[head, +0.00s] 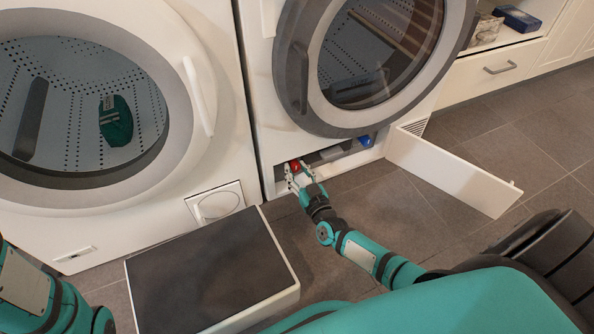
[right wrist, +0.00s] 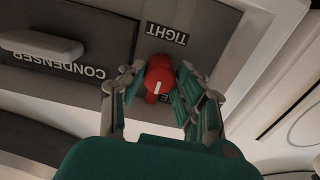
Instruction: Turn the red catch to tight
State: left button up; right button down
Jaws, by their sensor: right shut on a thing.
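The red catch (right wrist: 159,76) sits on a dark panel in the right wrist view, with a white mark on its face. The word TIGHT is printed above it, and another word below is mostly hidden by my fingers.
The condenser panel (right wrist: 70,60) with a grey handle lies beside the catch. An open white flap (head: 455,172) stands out right of the opening. A dark-topped white box (head: 210,270) stands on the floor before the left machine (head: 215,100). A blue part (head: 365,141) sits in the opening.

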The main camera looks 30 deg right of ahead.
jog(key=m, duration=0.4)
jog(key=shift+m, duration=0.3)
jog(key=m, duration=0.4)
jog(key=shift+m, duration=0.3)
jog(key=m, duration=0.4)
jog(key=shift+m+b, duration=0.3)
jog(key=shift+b, duration=0.05)
jog(key=shift+m+b, duration=0.4)
jog(key=shift+m, duration=1.7)
jog(key=c, duration=0.9)
grip_release()
jog(key=shift+c, duration=0.2)
jog(key=shift+s, duration=0.1)
